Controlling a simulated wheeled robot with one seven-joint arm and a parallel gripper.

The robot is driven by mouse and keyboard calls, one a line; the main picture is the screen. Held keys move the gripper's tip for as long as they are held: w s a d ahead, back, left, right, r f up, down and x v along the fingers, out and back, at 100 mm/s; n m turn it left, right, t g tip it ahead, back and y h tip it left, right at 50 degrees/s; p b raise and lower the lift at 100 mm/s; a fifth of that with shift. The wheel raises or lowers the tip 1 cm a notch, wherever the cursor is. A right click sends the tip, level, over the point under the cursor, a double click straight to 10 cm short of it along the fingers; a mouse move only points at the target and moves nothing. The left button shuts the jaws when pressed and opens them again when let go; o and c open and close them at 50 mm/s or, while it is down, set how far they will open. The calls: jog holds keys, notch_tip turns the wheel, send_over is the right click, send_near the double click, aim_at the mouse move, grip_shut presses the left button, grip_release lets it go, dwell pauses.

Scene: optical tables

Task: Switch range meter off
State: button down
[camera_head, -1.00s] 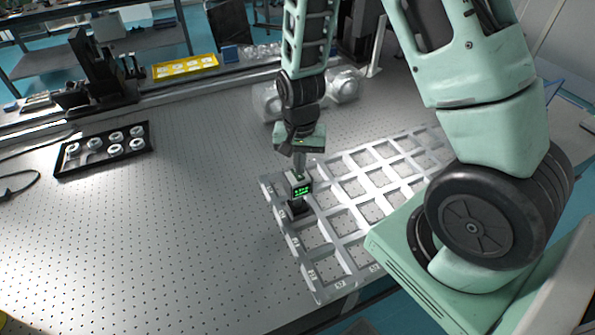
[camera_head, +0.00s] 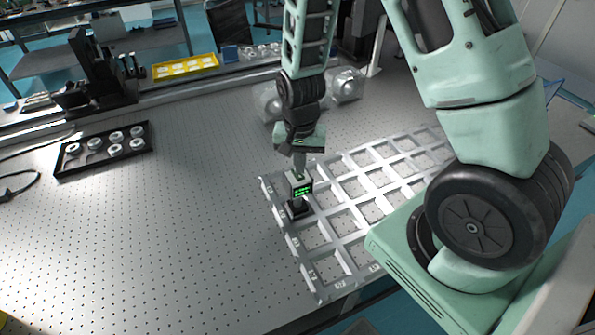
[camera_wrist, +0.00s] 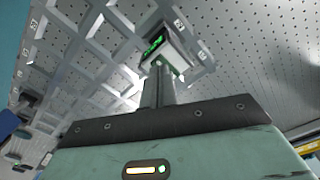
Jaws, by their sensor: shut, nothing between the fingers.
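The range meter (camera_head: 300,188) is a small dark box with a lit green display. It stands on a black base in a slot at the left end of the grey grid rack (camera_head: 322,262). My gripper (camera_head: 299,170) points down with its fingers shut and empty, right at the top of the meter. In the wrist view the shut fingers (camera_wrist: 160,78) end close by the meter (camera_wrist: 166,46), where a small green spot shows by the tips. I cannot tell whether they touch it. The display still shows green characters, too small to read.
A black tray (camera_head: 68,172) with several white round parts lies at the left. Clear glass-like objects (camera_head: 345,84) stand behind my gripper. A yellow tray (camera_head: 186,67) is at the back. The perforated tabletop (camera_head: 170,235) left of the rack is clear.

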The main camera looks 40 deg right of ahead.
aim_at(300, 176)
jog(key=shift+f+b, duration=0.65)
jog(key=shift+f, duration=0.25)
dwell(0.3)
jog(key=shift+r, duration=0.15)
notch_tip(300, 176, up, 7)
jog(key=p, duration=0.6)
dwell(0.5)
